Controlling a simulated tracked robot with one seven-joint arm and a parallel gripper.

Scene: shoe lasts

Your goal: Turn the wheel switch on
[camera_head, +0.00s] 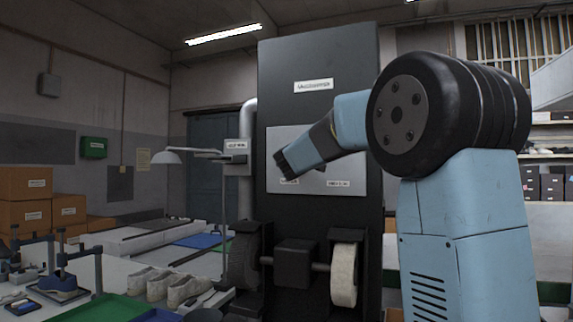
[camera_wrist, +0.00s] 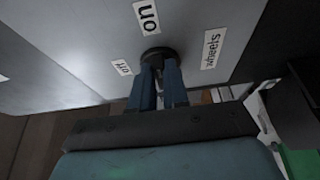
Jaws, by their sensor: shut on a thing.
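The wheel switch is a dark round knob (camera_wrist: 157,53) on a light grey panel (camera_head: 348,170). In the head view my gripper (camera_head: 283,168) is against the panel's left part and hides the knob. I cannot tell which label the knob points to.
The panel sits on a tall dark machine (camera_head: 318,80) with a dark wheel (camera_head: 244,262) and a pale wheel (camera_head: 344,275) below. A lamp (camera_head: 170,157) stands to the left. Pale shoes (camera_head: 160,285) and a green tray (camera_head: 110,308) lie on the bench.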

